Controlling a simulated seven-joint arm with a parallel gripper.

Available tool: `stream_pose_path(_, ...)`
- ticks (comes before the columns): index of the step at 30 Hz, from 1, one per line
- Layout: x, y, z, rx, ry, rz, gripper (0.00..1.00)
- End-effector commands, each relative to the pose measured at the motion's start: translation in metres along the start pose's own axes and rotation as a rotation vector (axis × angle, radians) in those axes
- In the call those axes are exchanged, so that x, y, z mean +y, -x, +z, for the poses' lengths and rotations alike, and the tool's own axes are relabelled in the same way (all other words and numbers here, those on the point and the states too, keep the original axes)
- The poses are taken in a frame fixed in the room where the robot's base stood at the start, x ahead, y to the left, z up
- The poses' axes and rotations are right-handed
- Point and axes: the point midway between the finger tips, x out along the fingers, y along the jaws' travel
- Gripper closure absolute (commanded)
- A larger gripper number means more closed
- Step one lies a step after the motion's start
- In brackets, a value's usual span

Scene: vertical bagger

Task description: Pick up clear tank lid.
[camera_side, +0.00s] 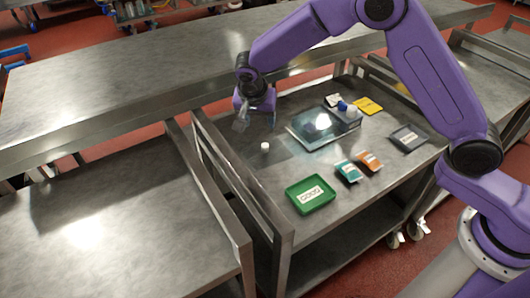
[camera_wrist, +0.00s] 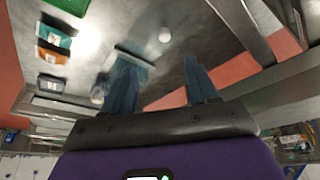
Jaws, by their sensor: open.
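A clear, bluish tank (camera_side: 348,118) stands on the metal cart top in the side view. A flat, clear, glossy panel (camera_side: 312,129) that looks like the lid lies at its left; I cannot tell exactly where the panel ends and the tank begins. In the wrist view a pale clear edge (camera_wrist: 134,58) shows beside the left finger, partly hidden by it. My gripper (camera_side: 257,118) is open and empty, above the cart to the left of the panel and apart from it. Its two fingers (camera_wrist: 160,72) point away from the wrist camera.
A small white cap (camera_side: 265,146) sits below my gripper. A green tray (camera_side: 325,201), teal pouch (camera_side: 348,171), orange pouch (camera_side: 369,161), dark tray (camera_side: 408,138) and yellow packet (camera_side: 368,105) lie around. A raised metal rail (camera_side: 225,160) borders the cart's left side.

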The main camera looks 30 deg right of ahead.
Motion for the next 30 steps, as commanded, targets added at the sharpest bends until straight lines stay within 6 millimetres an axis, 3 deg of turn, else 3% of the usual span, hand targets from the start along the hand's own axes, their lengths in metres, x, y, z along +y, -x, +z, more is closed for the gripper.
stream_pose_path(10,-0.011,-0.034,-0.011,0.025,-0.134,0.016,0.42)
stream_pose_path(24,-0.009,-0.119,-0.013,0.023,-0.132,0.017,0.42)
stream_pose_path(30,-0.009,-0.140,-0.014,0.024,-0.131,0.014,0.42)
